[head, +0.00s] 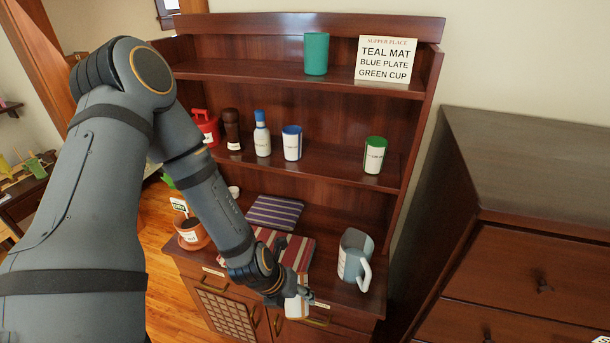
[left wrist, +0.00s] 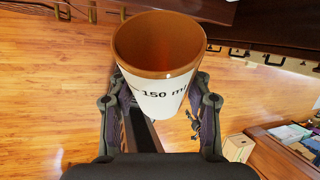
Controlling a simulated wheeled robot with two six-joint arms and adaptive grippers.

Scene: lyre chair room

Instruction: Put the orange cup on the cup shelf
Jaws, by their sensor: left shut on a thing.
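The orange cup (left wrist: 155,100) has a white outside marked "150 ml" and an orange rim and inside. My left gripper (left wrist: 158,108) is shut on it, with a finger at each side. In the head view the cup (head: 297,308) shows below my left gripper (head: 298,293), partly hidden by it, at the cabinet's front edge. The wooden hutch has a middle shelf (head: 335,165) with a blue-rimmed white cup (head: 292,143) and a green-rimmed white cup (head: 375,155). No label naming the cup shelf is readable. My right gripper is not in view.
The upper shelf (head: 265,75) holds a green cup (head: 316,54) and a sign (head: 385,60). A bottle (head: 262,135) stands left of the blue-rimmed cup. The middle shelf has free room between the two cups.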

